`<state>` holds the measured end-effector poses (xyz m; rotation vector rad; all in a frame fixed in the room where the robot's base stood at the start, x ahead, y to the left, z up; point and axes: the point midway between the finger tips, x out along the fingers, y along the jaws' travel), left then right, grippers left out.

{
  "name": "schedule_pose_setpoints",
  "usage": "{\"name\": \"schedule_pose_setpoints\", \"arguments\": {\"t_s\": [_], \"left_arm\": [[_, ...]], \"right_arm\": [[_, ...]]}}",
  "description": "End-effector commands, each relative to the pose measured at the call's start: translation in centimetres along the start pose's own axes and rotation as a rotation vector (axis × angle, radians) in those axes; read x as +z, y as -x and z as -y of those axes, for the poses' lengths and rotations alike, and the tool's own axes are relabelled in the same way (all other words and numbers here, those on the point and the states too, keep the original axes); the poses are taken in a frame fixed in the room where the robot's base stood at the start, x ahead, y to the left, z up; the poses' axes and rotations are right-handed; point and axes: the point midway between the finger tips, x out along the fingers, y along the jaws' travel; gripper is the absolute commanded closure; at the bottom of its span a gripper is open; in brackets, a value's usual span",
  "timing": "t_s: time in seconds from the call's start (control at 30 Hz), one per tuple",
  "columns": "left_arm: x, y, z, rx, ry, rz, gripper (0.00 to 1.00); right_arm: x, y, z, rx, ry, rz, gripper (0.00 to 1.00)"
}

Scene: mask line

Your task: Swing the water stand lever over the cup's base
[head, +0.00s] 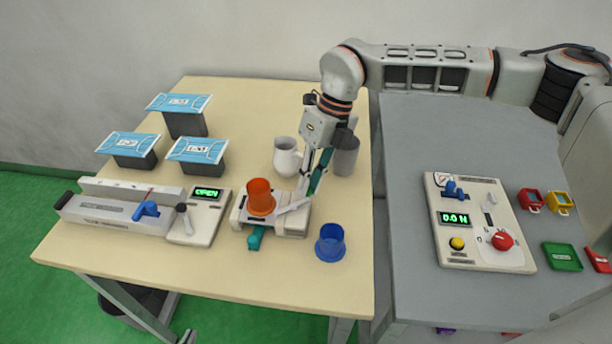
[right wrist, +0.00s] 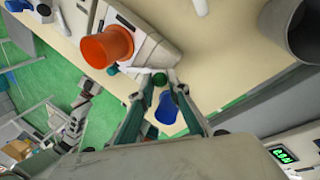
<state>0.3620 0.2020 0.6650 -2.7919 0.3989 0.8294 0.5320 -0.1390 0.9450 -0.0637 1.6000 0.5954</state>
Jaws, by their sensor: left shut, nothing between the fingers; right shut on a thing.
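The water stand (head: 295,226) is a pale box near the front of the cream table, with a teal tap (head: 255,237) on its front. An orange cup (head: 260,198) sits on its left part; it also shows in the right wrist view (right wrist: 106,48). The pale lever (head: 294,206) points right from beside the cup, off the cup's base. My right gripper (head: 303,192) reaches down at the stand's right side. I cannot make out my left gripper in these views.
A blue cup (head: 330,244) stands right of the stand, near the table's front edge. A white mug (head: 286,157) and a grey cup (head: 345,157) stand behind. A device reading OPEN (head: 207,193) is at left. The grey table (head: 400,150) holds a control panel.

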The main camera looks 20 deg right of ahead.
Motion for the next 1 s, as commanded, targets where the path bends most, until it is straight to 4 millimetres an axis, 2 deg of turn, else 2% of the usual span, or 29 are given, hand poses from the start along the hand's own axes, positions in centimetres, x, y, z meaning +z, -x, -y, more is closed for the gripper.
{"name": "schedule_pose_setpoints", "arguments": {"t_s": [0.5, 1.0], "left_arm": [[1.3, -0.6, -0.2, 0.001, 0.001, 0.007, 1.00], [2.4, -1.1, -0.4, 0.003, 0.003, 0.015, 1.00]], "right_arm": [[-1.9, -0.4, -0.6, 0.001, -0.427, 0.151, 1.00], [-2.5, -0.5, -1.1, 0.000, -0.625, 0.220, 1.00]]}}
